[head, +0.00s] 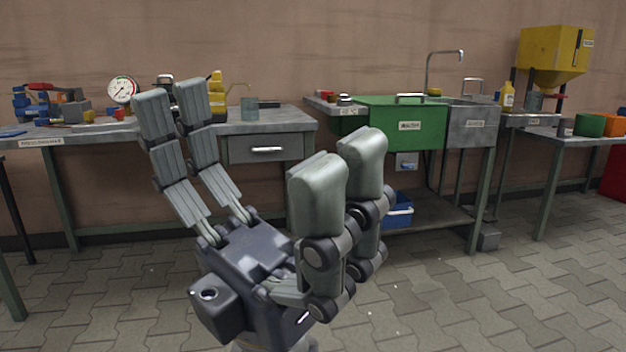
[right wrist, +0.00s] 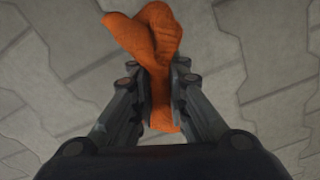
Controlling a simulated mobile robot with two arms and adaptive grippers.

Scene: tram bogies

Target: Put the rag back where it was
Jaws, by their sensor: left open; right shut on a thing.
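The orange rag (right wrist: 148,38) is pinched between the fingers of my right gripper (right wrist: 157,90) in the right wrist view. Its upper part bunches out beyond the fingertips, and a strip hangs between the fingers. Only paved floor shows behind it. My left gripper (head: 255,145) is large in the middle of the head view, raised, open and empty. My right gripper and the rag do not show in the head view.
A blue crate (head: 398,212) sits on the low shelf. The paved floor in front is clear.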

